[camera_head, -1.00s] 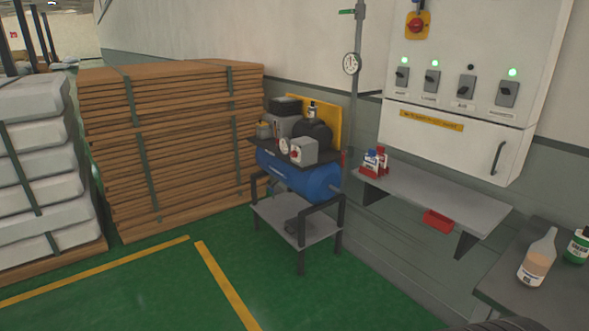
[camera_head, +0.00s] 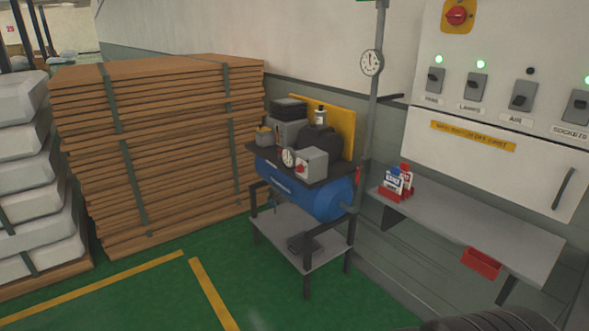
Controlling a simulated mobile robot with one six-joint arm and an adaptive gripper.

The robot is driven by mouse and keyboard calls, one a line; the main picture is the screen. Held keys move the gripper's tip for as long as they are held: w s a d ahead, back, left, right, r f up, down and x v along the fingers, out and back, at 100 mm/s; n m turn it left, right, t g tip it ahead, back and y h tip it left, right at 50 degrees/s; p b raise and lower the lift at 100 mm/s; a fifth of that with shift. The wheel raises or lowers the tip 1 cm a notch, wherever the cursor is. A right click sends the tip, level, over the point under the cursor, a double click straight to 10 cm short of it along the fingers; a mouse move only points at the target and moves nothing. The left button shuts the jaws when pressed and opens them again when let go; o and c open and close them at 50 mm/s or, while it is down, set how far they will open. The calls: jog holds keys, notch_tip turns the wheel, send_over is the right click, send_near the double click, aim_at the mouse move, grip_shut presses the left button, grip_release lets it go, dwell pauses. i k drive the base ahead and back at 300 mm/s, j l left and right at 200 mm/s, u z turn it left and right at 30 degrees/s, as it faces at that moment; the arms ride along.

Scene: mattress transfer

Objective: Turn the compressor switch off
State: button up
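The compressor has a blue tank (camera_head: 318,195) on a dark stand, right of the wood stack. A grey box (camera_head: 312,163) with a small red knob (camera_head: 300,168) sits on its top plate, beside a round gauge (camera_head: 288,158); the knob's setting is too small to tell. On the white wall panel (camera_head: 500,60) are several grey switches, including one labelled AIR (camera_head: 523,95). The lamp above AIR is dark; the lamps over FANS, LAMPS and SOCKETS glow green. My gripper is not in view; a dark ribbed shape, possibly part of my arm, shows at the bottom right.
A grey shelf (camera_head: 470,225) with small bottles (camera_head: 397,181) and a red tray (camera_head: 481,262) juts from the wall. A pipe with a gauge (camera_head: 372,62) stands behind the compressor. Green floor (camera_head: 130,300) in front is clear.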

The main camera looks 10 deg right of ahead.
aim_at(299, 168)
jog(key=i+j, duration=0.25)
jog(key=i, duration=0.25)
jog(key=i+j+z, duration=0.1)
jog(key=i, duration=0.45)
jog(key=i+j, duration=0.4)
jog(key=i+j+z, duration=0.1)
jog(key=i+j, duration=0.15)
jog(key=i, duration=0.35)
jog(key=i+j, duration=0.3)
jog(key=i, duration=0.2)
jog(key=z, duration=0.05)
